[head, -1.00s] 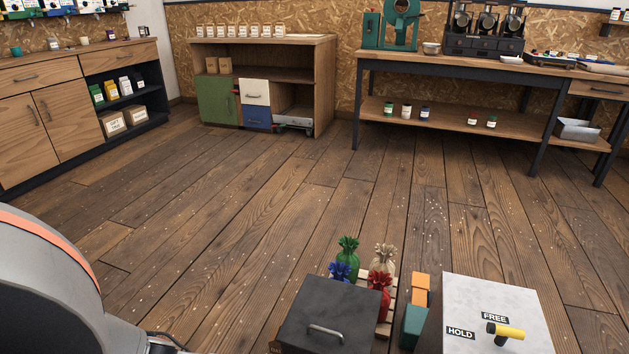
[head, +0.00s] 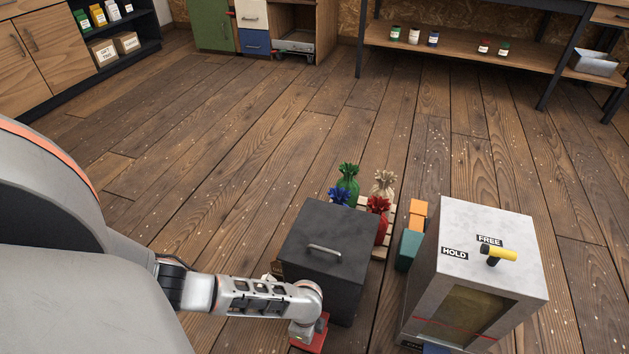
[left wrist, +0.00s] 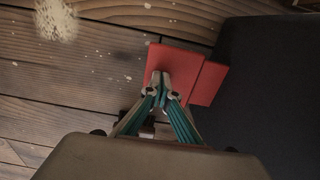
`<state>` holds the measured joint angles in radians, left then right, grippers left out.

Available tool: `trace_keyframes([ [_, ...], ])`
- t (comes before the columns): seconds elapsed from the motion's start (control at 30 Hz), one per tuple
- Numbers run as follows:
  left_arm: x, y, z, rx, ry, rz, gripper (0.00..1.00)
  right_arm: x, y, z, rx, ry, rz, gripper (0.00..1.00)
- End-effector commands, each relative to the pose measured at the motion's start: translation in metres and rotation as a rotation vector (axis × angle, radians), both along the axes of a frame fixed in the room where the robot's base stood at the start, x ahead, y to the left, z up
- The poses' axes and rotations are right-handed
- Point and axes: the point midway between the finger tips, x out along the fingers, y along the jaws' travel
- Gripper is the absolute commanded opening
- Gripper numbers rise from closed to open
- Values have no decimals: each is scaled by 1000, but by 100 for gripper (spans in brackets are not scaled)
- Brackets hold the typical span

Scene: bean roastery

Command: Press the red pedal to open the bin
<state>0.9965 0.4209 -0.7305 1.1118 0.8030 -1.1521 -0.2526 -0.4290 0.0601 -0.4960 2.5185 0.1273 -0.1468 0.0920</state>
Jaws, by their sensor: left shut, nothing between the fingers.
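The bin (head: 310,264) is a dark grey box with a metal handle on its flat lid, which is shut. The red pedal (head: 318,340) sticks out low at the bin's front, partly hidden by my left arm. In the left wrist view the red pedal (left wrist: 207,82) lies beside the bin's dark side (left wrist: 265,85). My left gripper (left wrist: 163,77) is shut and empty, its fingertips over the pedal. I cannot tell whether they touch it. In the head view the fingers are hidden or too small to make out. My right gripper is in neither view.
A grey cabinet (head: 477,232) with a yellow-handled lever, marked HOLD and FREE, stands right of the bin. Several tied sacks (head: 346,183) stand on a pallet behind the bin. Orange (head: 418,212) and teal (head: 409,249) blocks lie between. The floor beyond is clear.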

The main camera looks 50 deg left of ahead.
Motion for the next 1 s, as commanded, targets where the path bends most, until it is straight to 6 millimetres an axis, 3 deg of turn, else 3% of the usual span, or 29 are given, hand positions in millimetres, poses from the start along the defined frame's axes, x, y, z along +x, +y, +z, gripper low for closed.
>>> trace_keyframes([
  [0.53,0,1,-8,2,1,0,0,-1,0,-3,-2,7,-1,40],
  [1.0,-2,0,-27,2,3,-1,0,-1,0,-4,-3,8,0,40],
])
